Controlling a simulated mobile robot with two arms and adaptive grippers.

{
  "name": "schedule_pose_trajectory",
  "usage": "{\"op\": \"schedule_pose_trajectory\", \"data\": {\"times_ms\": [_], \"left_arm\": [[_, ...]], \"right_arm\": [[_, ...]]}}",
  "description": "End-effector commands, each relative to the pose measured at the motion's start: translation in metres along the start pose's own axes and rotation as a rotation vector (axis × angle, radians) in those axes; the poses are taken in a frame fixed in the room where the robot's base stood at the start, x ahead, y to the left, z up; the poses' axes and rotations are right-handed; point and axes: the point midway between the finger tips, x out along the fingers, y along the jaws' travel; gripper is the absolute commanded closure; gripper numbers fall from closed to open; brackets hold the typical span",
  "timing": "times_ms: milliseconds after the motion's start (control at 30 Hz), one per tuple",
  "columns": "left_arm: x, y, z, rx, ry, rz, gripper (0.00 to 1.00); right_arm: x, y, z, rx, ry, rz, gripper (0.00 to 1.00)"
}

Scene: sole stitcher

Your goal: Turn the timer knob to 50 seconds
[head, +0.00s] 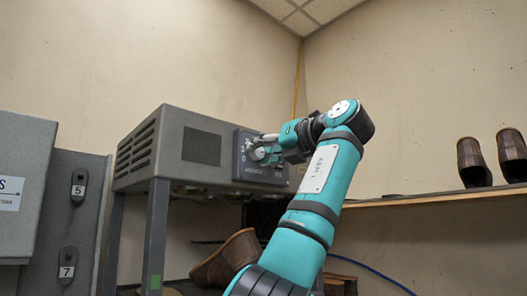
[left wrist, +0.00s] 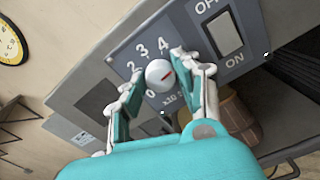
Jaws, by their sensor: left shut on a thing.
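My left gripper (left wrist: 163,86) is shut on the knob, one finger on each side. In the head view, my left gripper (head: 268,150) reaches the panel on the grey machine (head: 200,145) from the right. My right gripper is not in view.
A brown shoe (head: 225,258) stands below the machine, and two more (head: 473,162) stand on a wooden shelf at right. A grey cabinet (head: 25,180) stands at left.

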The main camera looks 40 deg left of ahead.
Motion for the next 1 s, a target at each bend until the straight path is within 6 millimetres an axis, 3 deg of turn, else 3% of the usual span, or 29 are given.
{"op": "schedule_pose_trajectory", "data": {"times_ms": [133, 167, 300, 667, 1000], "left_arm": [[0.001, -0.001, -0.002, 0.001, 0.005, -0.001, 1.00], [0.001, -0.001, -0.002, 0.001, 0.005, -0.001, 0.65], [0.000, -0.001, -0.001, 0.000, 0.003, -0.001, 0.46], [-0.006, -0.001, 0.000, -0.001, -0.001, -0.001, 0.46], [-0.072, -0.001, 0.000, 0.000, -0.002, -0.003, 0.46]], "right_arm": [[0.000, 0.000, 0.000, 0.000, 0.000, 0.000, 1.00], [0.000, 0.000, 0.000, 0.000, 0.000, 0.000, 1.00], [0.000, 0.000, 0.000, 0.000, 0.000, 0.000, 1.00], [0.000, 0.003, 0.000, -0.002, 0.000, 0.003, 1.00], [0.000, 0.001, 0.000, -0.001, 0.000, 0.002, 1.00]]}}
